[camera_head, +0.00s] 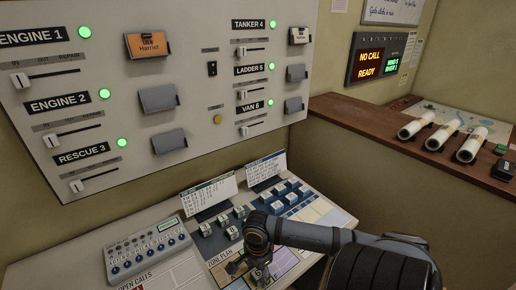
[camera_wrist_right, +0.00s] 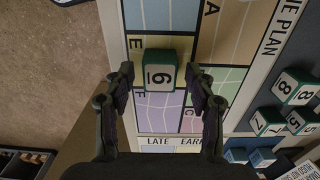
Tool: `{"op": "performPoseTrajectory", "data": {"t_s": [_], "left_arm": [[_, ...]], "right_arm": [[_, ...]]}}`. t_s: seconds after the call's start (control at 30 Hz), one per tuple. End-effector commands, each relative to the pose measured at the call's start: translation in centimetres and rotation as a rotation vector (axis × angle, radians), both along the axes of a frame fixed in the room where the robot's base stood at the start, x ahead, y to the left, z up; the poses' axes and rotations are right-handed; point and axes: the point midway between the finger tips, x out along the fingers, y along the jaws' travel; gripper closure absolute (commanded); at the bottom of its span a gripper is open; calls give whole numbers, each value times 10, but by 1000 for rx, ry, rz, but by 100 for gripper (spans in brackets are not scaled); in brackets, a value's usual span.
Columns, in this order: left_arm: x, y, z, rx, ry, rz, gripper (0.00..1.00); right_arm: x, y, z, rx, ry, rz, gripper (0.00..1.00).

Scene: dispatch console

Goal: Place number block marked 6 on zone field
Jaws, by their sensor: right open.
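The green and white block marked 6 (camera_wrist_right: 160,72) rests on or just above the zone plan board (camera_wrist_right: 152,18) in the wrist view. My right gripper (camera_wrist_right: 160,80) is open, with one finger on each side of the block and a gap showing on both sides. In the head view my right gripper (camera_head: 262,273) is low over the zone plan (camera_head: 218,258), and the arm and fingers hide most of the block there. My left gripper is not in view.
Several other number blocks (camera_wrist_right: 297,87) stand on the dark strip beside the plan. White cards (camera_head: 210,193) stand behind them. A keypad device (camera_head: 147,250) lies left on the console. White rolls (camera_head: 443,136) lie on the brown ledge at right.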

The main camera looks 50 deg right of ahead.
Motion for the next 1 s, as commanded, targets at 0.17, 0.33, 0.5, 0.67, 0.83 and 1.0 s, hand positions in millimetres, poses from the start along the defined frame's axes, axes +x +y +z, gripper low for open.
{"op": "performPoseTrajectory", "data": {"t_s": [0.17, 0.33, 0.5, 0.67, 0.83, 1.0], "left_arm": [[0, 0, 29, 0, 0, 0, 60], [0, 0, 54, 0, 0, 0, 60], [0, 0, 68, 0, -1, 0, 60], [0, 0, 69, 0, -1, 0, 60], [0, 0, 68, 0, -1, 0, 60], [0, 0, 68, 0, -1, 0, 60]], "right_arm": [[0, -2, 51, -7, 0, 6, 44], [0, -1, 91, -6, 0, 4, 44], [0, -1, 111, -3, 2, 2, 44], [0, 0, 114, -1, 0, 1, 44], [0, 0, 113, -1, 0, 0, 44], [0, 0, 113, -1, 0, 0, 44]]}}
